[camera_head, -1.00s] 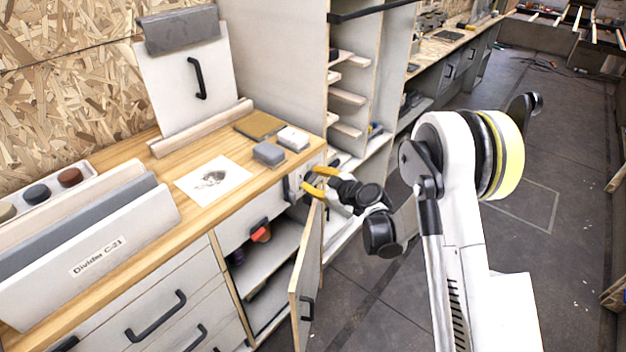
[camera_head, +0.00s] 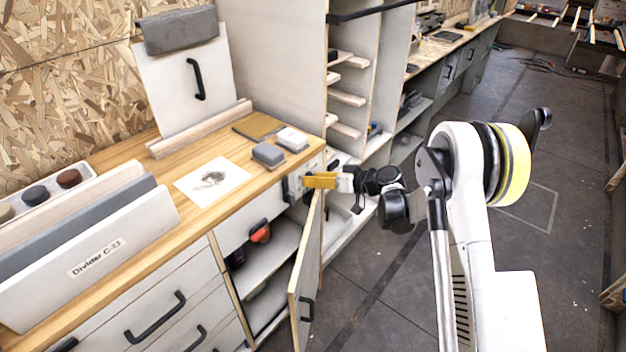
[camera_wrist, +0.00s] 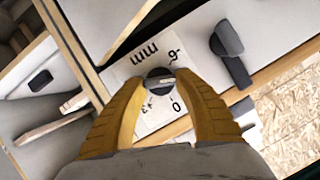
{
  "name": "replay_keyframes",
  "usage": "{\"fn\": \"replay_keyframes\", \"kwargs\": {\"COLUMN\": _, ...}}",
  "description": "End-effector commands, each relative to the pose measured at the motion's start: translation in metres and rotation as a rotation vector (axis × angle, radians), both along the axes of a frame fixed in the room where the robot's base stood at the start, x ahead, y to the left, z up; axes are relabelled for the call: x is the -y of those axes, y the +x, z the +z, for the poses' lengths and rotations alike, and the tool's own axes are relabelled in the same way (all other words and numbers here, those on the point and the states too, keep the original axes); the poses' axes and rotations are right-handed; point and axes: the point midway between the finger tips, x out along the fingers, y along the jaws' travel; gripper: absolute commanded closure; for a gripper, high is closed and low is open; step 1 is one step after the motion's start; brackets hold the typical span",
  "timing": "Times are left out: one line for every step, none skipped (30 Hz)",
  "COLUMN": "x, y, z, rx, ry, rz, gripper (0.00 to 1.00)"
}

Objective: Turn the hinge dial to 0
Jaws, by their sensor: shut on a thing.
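The hinge dial (camera_wrist: 159,84) is a small dark round knob with a light bar across it, on a white plate (camera_wrist: 125,72) marked "mm", 0, 3 and 6. I cannot tell exactly which mark the bar points to. My gripper (camera_wrist: 161,79) has its yellow fingers on either side of the knob and is shut on it in the wrist view. In the head view my gripper (camera_head: 307,180) reaches the front of the cabinet just below the worktop edge, and its fingers hide the dial there.
An open cabinet door (camera_head: 308,262) hangs just below my gripper. A dark lever-like handle (camera_wrist: 230,52) is right of the dial plate. Grey and white blocks (camera_head: 268,155) lie on the worktop (camera_head: 150,225).

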Motion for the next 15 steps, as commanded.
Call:
{"fn": "replay_keyframes", "kwargs": {"x": -0.0001, "y": 0.0014, "z": -0.0003, "rx": -0.033, "ry": 0.027, "rz": 0.0, "gripper": 0.92}}
{"fn": "replay_keyframes", "kwargs": {"x": -0.0001, "y": 0.0015, "z": -0.0003, "rx": -0.054, "ry": 0.044, "rz": 0.0, "gripper": 0.92}}
{"fn": "replay_keyframes", "kwargs": {"x": 0.0, "y": 0.0015, "z": -0.0002, "rx": -0.085, "ry": 0.068, "rz": 0.0, "gripper": 0.92}}
{"fn": "replay_keyframes", "kwargs": {"x": 0.0002, "y": 0.0017, "z": -0.0004, "rx": -0.107, "ry": 0.085, "rz": -0.001, "gripper": 0.92}}
{"fn": "replay_keyframes", "kwargs": {"x": 0.0003, "y": 0.0016, "z": -0.0006, "rx": -0.13, "ry": 0.103, "rz": 0.0, "gripper": 0.92}}
{"fn": "replay_keyframes", "kwargs": {"x": 0.0005, "y": 0.0019, "z": -0.0007, "rx": -0.159, "ry": 0.127, "rz": -0.001, "gripper": 0.92}}
{"fn": "replay_keyframes", "kwargs": {"x": 0.0007, "y": 0.002, "z": -0.0009, "rx": -0.182, "ry": 0.144, "rz": 0.0, "gripper": 0.92}}
{"fn": "replay_keyframes", "kwargs": {"x": 0.0008, "y": 0.0019, "z": -0.001, "rx": -0.204, "ry": 0.161, "rz": 0.0, "gripper": 0.92}}
{"fn": "replay_keyframes", "kwargs": {"x": 0.0008, "y": 0.0022, "z": -0.001, "rx": -0.234, "ry": 0.186, "rz": 0.0, "gripper": 0.92}}
{"fn": "replay_keyframes", "kwargs": {"x": 0.0008, "y": 0.0023, "z": -0.0012, "rx": -0.257, "ry": 0.202, "rz": 0.0, "gripper": 0.92}}
{"fn": "replay_keyframes", "kwargs": {"x": 0.0008, "y": 0.0022, "z": -0.0015, "rx": -0.279, "ry": 0.22, "rz": 0.001, "gripper": 0.92}}
{"fn": "replay_keyframes", "kwargs": {"x": 0.0007, "y": 0.0024, "z": -0.0012, "rx": -0.309, "ry": 0.243, "rz": 0.0, "gripper": 0.92}}
{"fn": "replay_keyframes", "kwargs": {"x": 0.0006, "y": 0.0025, "z": -0.0014, "rx": -0.331, "ry": 0.26, "rz": 0.0, "gripper": 0.92}}
{"fn": "replay_keyframes", "kwargs": {"x": 0.0007, "y": 0.0024, "z": -0.0018, "rx": -0.355, "ry": 0.277, "rz": 0.001, "gripper": 0.92}}
{"fn": "replay_keyframes", "kwargs": {"x": 0.0006, "y": 0.0026, "z": -0.0018, "rx": -0.384, "ry": 0.302, "rz": 0.001, "gripper": 0.92}}
